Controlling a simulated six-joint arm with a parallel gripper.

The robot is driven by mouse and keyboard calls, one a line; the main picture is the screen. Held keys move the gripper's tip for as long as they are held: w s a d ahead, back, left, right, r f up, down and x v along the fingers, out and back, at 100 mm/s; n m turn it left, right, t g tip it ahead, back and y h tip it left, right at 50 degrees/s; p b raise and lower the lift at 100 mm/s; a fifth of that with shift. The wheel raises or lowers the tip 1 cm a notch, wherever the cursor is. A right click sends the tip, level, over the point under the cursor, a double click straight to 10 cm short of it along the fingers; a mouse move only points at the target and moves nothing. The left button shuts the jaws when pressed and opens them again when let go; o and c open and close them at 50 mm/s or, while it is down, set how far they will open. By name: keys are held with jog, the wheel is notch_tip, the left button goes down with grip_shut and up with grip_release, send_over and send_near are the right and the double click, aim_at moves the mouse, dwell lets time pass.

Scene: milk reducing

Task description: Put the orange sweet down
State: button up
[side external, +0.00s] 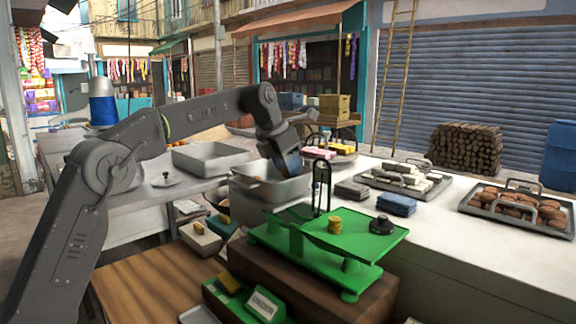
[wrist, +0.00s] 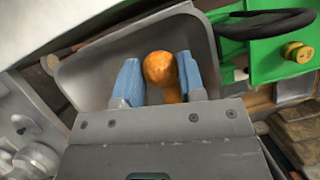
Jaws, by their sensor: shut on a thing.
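The orange sweet (wrist: 159,68) is a rough round ball. In the wrist view it sits between the blue fingertips of my gripper (wrist: 159,80), which is shut on it. A second orange piece (wrist: 173,94) shows just below it, partly hidden by the sweet; I cannot tell whether the two touch. Behind them is a grey metal pan (wrist: 88,75). In the side view my gripper (side external: 291,164) points down over this deep pan (side external: 268,192), with its fingertips near the rim. The sweet cannot be made out there, and its height above the pan floor is unclear.
A green balance scale (side external: 325,240) with a yellow weight (side external: 335,224) stands in front of the pan. Blue folded cloths (side external: 396,204) and trays of white sweets (side external: 405,177) and brown sweets (side external: 515,207) lie to the right. An empty grey tray (side external: 210,157) is behind left.

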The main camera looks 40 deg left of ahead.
jog(key=shift+f, duration=0.1)
jog(key=shift+f, duration=0.5)
jog(key=o, duration=1)
jog(key=shift+c, duration=0.2)
jog(key=shift+r, duration=0.65)
jog(key=d+v, duration=0.1)
jog(key=v, duration=1)
jog(key=shift+s+a+r, duration=0.15)
jog(key=shift+a+r, duration=0.25)
jog(key=shift+a, duration=0.1)
